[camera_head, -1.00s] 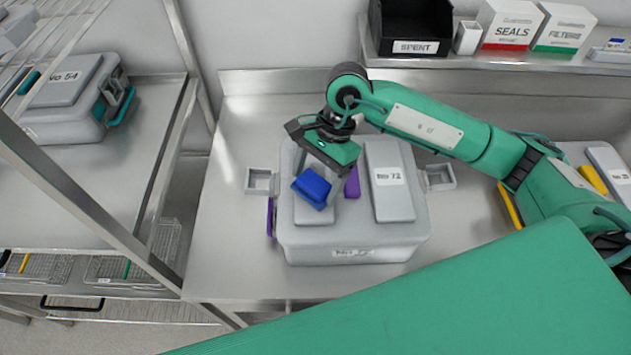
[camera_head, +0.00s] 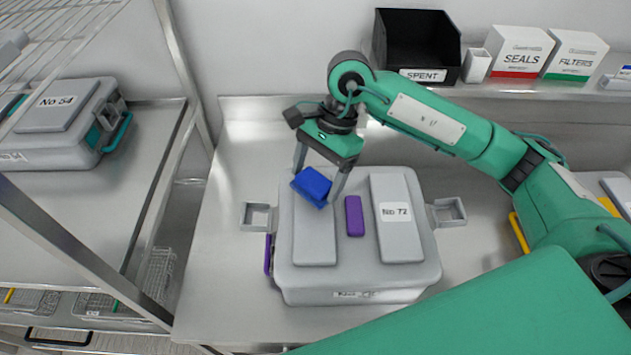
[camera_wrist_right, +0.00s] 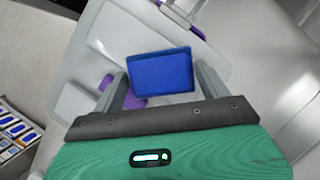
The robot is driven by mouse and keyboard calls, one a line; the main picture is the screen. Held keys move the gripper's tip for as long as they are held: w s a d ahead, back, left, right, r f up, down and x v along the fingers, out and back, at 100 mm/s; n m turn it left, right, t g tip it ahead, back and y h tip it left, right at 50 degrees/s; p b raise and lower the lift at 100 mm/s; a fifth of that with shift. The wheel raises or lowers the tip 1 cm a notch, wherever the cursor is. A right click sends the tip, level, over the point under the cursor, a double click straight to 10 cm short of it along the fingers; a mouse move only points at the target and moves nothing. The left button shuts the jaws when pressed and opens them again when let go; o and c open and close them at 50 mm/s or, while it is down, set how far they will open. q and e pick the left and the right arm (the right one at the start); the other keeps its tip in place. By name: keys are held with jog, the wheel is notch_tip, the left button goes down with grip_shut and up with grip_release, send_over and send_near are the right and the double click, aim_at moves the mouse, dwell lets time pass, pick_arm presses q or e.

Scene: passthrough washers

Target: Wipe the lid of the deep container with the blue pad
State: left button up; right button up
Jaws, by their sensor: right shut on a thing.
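The deep container (camera_head: 355,283) is a grey box labelled No 72 standing on the steel bench. Its lid (camera_head: 343,255) has two raised panels, with a purple piece (camera_head: 354,216) between them. My right gripper (camera_head: 323,198) is shut on the blue pad (camera_head: 312,186), over the rear of the lid's left panel. The pad is tilted in the head view; whether it touches the lid is unclear. In the right wrist view the pad (camera_wrist_right: 160,72) sits between both fingers, hiding part of the lid (camera_wrist_right: 105,50) behind it. My left gripper is not in view.
A black SPENT bin (camera_head: 415,45), a SEALS box (camera_head: 517,52) and a FILTERS box (camera_head: 573,55) stand on the shelf behind. Another grey container, No 54 (camera_head: 65,105), sits on the left rack. The bench (camera_head: 225,290) left of the container is clear.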

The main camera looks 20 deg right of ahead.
jog(key=shift+s+r, duration=0.1)
jog(key=shift+r, duration=0.5)
jog(key=shift+w+r+p, duration=0.25)
jog(key=shift+r+p, duration=0.1)
jog(key=shift+r, duration=0.65)
jog(key=shift+s+r, duration=0.15)
jog(key=shift+r, duration=0.65)
